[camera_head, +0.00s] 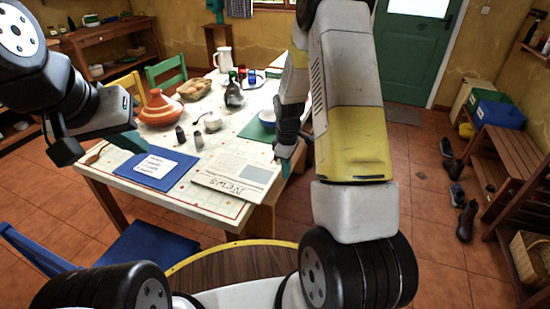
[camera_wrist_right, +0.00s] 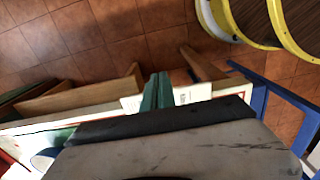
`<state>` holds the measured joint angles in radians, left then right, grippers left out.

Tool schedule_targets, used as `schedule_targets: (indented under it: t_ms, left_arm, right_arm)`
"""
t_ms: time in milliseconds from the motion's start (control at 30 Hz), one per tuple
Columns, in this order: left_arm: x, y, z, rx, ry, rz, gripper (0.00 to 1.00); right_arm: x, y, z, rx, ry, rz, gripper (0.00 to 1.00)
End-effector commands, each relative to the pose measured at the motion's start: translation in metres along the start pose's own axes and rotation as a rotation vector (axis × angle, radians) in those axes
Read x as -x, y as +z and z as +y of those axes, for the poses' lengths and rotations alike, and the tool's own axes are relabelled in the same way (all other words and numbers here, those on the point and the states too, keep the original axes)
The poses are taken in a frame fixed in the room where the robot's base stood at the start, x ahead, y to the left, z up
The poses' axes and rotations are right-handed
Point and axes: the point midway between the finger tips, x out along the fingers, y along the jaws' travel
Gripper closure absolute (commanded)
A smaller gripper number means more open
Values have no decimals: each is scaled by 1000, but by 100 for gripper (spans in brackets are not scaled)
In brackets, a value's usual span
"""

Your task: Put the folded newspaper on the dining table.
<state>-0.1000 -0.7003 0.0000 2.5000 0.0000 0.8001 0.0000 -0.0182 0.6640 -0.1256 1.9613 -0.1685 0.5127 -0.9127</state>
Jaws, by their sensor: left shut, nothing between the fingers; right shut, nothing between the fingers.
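The folded newspaper (camera_head: 236,174), off-white with the word NEWS, lies flat on the dining table (camera_head: 213,211) at its near right corner. Whether its right side hangs past the edge is unclear. My right gripper (camera_head: 288,167) is shut and empty, close to the newspaper's right side; contact cannot be told. In the right wrist view its green fingertips (camera_wrist_right: 157,88) are together, with part of the newspaper (camera_wrist_right: 192,93) showing behind them. My left gripper (camera_head: 134,146) is shut and empty above the table's near left part, beside a blue book or folder (camera_head: 157,170).
A blue chair (camera_head: 150,246) stands at the near side. Shoes and a wooden bench (camera_head: 495,165) are at right; tiled floor lies between.

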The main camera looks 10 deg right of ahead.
Motion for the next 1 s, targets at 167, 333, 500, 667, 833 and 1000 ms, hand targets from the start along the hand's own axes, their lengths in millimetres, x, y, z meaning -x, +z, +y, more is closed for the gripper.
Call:
schedule_targets:
  t_ms: [167, 333, 500, 667, 833, 1000]
  left_arm:
    - [0, 0, 0, 0, 0, 0, 100]
    - [0, 0, 0, 0, 0, 0, 100]
    - [0, 0, 0, 0, 0, 0, 100]
    - [0, 0, 0, 0, 0, 0, 100]
    - [0, 0, 0, 0, 0, 0, 100]
    - [0, 0, 0, 0, 0, 0, 100]
  right_arm:
    - [-39, 1, -2, 0, -5, -4, 100]
    - [-76, 1, -2, -2, -4, -3, 100]
    - [-80, -22, -1, 1, 1, 1, 100]
    - [-80, -36, 0, 0, 0, 0, 100]
    - [-80, -40, 0, -3, 0, 0, 100]
    - [-80, -40, 0, -3, 0, 0, 100]
